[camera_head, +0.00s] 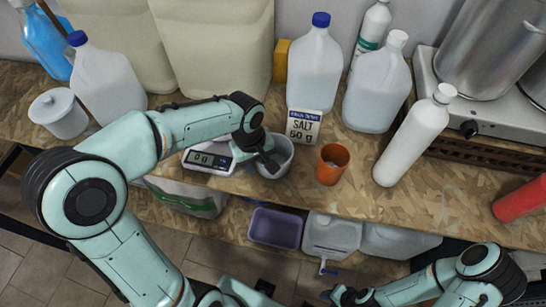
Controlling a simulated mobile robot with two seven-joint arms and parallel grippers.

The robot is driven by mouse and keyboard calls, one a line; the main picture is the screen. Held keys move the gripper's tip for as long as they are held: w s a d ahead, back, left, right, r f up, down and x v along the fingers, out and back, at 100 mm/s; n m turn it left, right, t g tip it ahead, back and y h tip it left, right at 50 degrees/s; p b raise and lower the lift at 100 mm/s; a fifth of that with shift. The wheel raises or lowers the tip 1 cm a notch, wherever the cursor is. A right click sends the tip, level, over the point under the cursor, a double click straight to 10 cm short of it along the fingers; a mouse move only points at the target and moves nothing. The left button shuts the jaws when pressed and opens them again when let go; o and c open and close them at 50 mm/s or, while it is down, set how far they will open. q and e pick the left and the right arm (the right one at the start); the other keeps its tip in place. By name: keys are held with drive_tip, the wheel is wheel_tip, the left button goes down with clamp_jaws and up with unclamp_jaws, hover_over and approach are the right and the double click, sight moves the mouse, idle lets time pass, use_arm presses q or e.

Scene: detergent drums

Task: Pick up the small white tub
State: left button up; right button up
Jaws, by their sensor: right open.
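A small whitish open tub (282,158) stands near the counter's front edge, just right of the kitchen scale (209,161), whose display reads 0 g. My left gripper (268,161) is at the tub's left side, its dark fingers overlapping the rim. I cannot tell whether they are closed on the wall. The gripper hides part of the tub. Another small white tub with a lid (58,113) stands at the far left of the counter. My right gripper (343,296) is open, low at the bottom of the view, away from both tubs.
White jugs and bottles crowd the back. A white bottle (412,140) and a red object (520,200) are right. A purple bin (275,228) sits below the counter.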

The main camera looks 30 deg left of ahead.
use_arm(q)
clamp_jaws()
drive_tip(key=shift+r, duration=0.1)
